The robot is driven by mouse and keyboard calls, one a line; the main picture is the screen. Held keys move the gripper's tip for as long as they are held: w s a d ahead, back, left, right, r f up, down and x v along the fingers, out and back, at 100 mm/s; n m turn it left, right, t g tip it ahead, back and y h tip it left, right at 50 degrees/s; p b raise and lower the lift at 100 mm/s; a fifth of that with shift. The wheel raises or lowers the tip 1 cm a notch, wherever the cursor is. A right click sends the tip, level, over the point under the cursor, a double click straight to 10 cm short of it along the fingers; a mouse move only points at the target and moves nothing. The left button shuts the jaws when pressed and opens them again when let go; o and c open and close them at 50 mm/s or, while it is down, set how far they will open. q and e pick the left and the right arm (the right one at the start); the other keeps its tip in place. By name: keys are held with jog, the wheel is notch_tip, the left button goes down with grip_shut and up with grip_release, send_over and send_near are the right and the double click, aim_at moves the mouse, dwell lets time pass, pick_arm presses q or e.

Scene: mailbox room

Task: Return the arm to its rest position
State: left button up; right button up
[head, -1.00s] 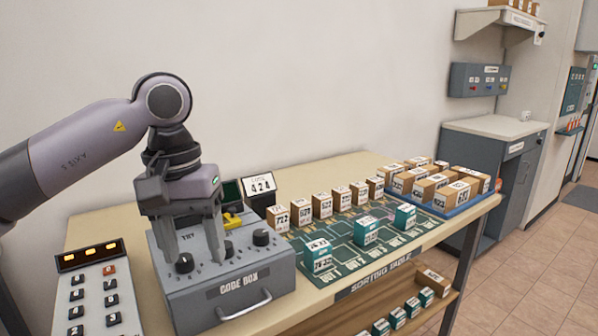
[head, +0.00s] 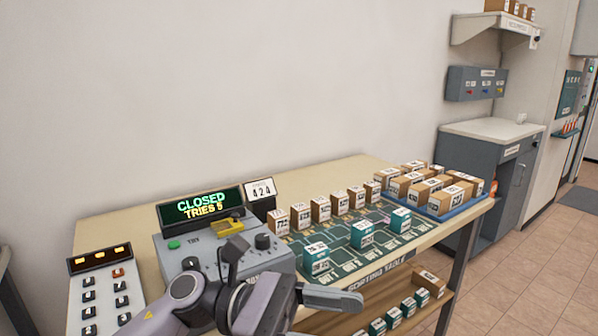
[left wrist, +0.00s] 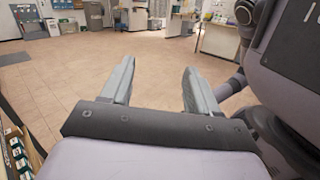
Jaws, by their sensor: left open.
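My left arm crosses the bottom of the head view, low in front of the code box. My left gripper (head: 332,296) points right there, below the table's front edge. In the left wrist view the left gripper (left wrist: 158,88) is open, its two fingers apart with nothing between them and tiled floor beyond. The grey code box (head: 207,255) sits on the table, its lower front partly hidden by my arm. Its display (head: 200,206) reads CLOSED, TRIES 5. My right gripper shows in neither current view.
A shelf (head: 330,322) below holds more boxes. Open floor (head: 535,270) lies at right.

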pick_arm(q)
jog(key=w+a+f+m+t+y+p, duration=0.1)
jog(key=w+a+f+m+t+y, duration=0.2)
jog(key=m+t, duration=0.6)
jog(key=w+a+f+m+t+y+p, duration=0.15)
jog(key=a+f+m+t, duration=0.45)
jog(key=m, duration=0.6)
jog(key=w+a+f+m+t+y, duration=0.2)
jog(key=a+f+m+t+y, duration=0.15)
jog(key=m+t, duration=0.55)
jog(key=s+a+f+n+g+y, duration=0.2)
jog(key=s+a+f+n, duration=0.2)
jog(key=s+f, duration=0.1)
jog(key=s+a+f+n+g+y+p, duration=0.1)
jog(key=s+a+f+n+g+y, duration=0.2)
jog(key=f, duration=0.5)
jog(key=s+a+f+n+g+y, duration=0.3)
jog(key=s+a+f+n, duration=0.1)
jog(key=s+f+n, duration=0.3)
jog(key=shift+s+a, duration=0.4)
